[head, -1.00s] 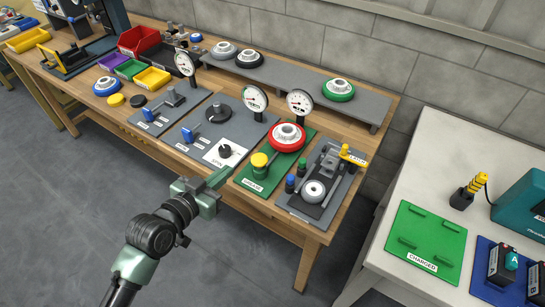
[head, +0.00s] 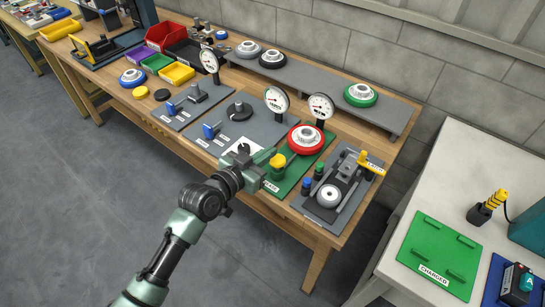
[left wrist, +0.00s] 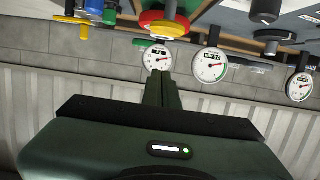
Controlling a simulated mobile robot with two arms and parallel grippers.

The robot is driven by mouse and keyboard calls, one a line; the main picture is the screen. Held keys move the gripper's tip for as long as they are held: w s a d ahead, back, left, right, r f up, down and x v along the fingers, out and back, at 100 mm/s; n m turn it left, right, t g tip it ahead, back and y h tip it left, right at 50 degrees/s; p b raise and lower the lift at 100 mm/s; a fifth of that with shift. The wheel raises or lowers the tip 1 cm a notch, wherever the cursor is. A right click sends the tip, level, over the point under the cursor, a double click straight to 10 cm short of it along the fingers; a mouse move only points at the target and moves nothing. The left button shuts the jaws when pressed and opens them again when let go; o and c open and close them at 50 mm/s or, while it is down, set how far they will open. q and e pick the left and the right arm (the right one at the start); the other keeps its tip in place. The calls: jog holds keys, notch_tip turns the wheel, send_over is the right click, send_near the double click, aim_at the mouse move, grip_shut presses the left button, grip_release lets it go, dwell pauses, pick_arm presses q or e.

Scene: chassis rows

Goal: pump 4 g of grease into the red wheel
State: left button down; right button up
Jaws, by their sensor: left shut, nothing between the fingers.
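The red wheel (head: 293,142) with a pale hub sits on a green board (head: 318,155) on the bench. It also shows upside down at the top of the left wrist view (left wrist: 150,20). A yellow pump knob (head: 277,160) stands on the board in front of the wheel. A round dial gauge (head: 320,106) stands behind the wheel; its reading is too small to tell. My left gripper (head: 268,172) is shut and empty, close beside the pump on its left; I cannot tell whether they touch. Its fingers (left wrist: 161,90) hide part of the pump's surroundings. My right gripper is out of view.
A grey fixture board (head: 335,214) with a yellow handle lies right of the green board. Grey stations (head: 230,118) with blue handles lie left. A raised grey shelf (head: 310,88) with wheels runs behind. A white table (head: 440,190) stands at right.

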aim_at(272, 164)
pick_arm(q)
jog(key=shift+x, duration=1.1)
notch_tip(272, 164, down, 3)
jog(key=shift+w+r, duration=0.1)
jog(key=shift+r, duration=0.05)
jog(key=shift+f, duration=0.75)
notch_tip(272, 164, down, 3)
jog(key=b, duration=0.3)
